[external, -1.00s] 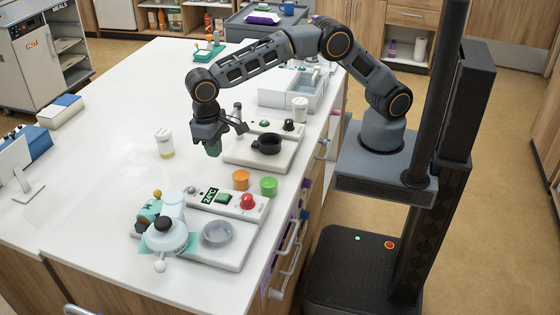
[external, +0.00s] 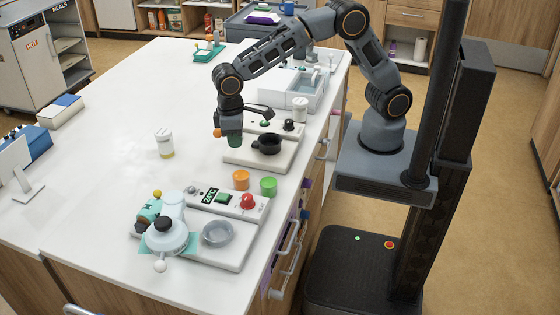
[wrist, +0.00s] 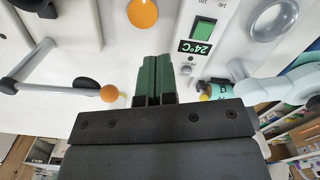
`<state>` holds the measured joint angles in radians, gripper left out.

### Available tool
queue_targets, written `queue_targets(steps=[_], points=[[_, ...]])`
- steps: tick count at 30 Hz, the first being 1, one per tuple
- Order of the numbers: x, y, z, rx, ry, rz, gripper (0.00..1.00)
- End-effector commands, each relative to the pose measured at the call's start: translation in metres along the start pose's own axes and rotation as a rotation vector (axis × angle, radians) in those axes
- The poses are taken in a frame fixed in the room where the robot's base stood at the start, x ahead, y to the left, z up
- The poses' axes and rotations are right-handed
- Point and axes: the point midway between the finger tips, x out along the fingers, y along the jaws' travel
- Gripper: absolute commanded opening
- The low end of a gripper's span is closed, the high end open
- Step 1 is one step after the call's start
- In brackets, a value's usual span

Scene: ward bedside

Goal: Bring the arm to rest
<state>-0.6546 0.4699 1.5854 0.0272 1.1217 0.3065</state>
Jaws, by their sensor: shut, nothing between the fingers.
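My gripper (external: 235,142) hangs over the white counter (external: 110,150), pointing down, just left of the device with the black bowl (external: 266,144). Its green fingers (wrist: 154,82) are together and empty in the wrist view. An orange ball (external: 217,133) on a lever shows right beside the gripper in the external view. In the wrist view the ball (wrist: 109,93) is left of the fingers, with a small gap in the picture. I cannot tell the true distance.
A white bottle with a yellow base (external: 165,143) stands left of my gripper. A device with a display (external: 209,195) and grey dish (external: 217,233) is nearer. The counter's left side is mostly clear.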

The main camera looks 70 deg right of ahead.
Motion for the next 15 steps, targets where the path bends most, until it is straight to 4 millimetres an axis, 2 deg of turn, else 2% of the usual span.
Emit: queue_targets(steps=[1, 3, 5, 9, 12, 15], points=[[-0.013, 0.026, 0.015, -0.004, 0.024, -0.005, 0.0], [-0.025, 0.057, 0.036, -0.013, 0.056, -0.009, 0.0], [-0.034, 0.084, 0.057, -0.01, 0.087, -0.01, 0.0], [-0.05, 0.14, 0.112, 0.023, 0.167, -0.002, 0.0], [-0.055, 0.169, 0.15, 0.069, 0.224, 0.009, 0.0], [-0.059, 0.191, 0.182, 0.133, 0.277, 0.023, 0.0]])
